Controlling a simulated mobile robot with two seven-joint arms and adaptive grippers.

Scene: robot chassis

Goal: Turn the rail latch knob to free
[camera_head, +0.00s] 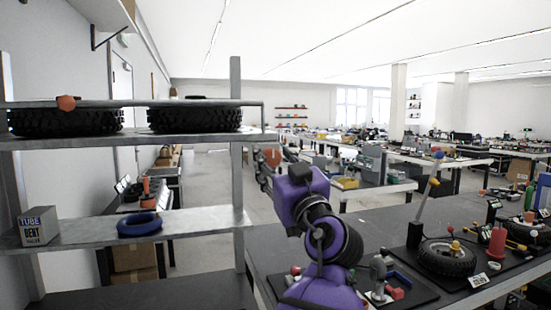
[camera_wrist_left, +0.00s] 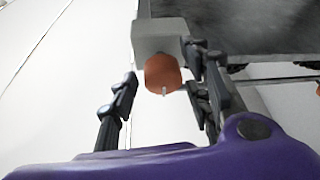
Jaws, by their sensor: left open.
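The orange rail latch knob (camera_head: 272,157) sits at the right end of the shelf rail (camera_head: 190,103), beside the rack's post. In the left wrist view the knob (camera_wrist_left: 161,72) projects from a grey block (camera_wrist_left: 160,38) and shows a small pale pin or mark. My left gripper (camera_head: 264,172) is open in front of the knob, partly hiding it. In the left wrist view its dark fingers (camera_wrist_left: 163,92) stand on either side of the knob, with a clear gap at the left finger. Contact at the right finger cannot be told. My right gripper is out of view.
Two black tires (camera_head: 195,118) lie on the upper shelf behind the rail. Another orange knob (camera_head: 66,102) is at the rail's left. A cluttered workbench (camera_head: 395,222) is at right.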

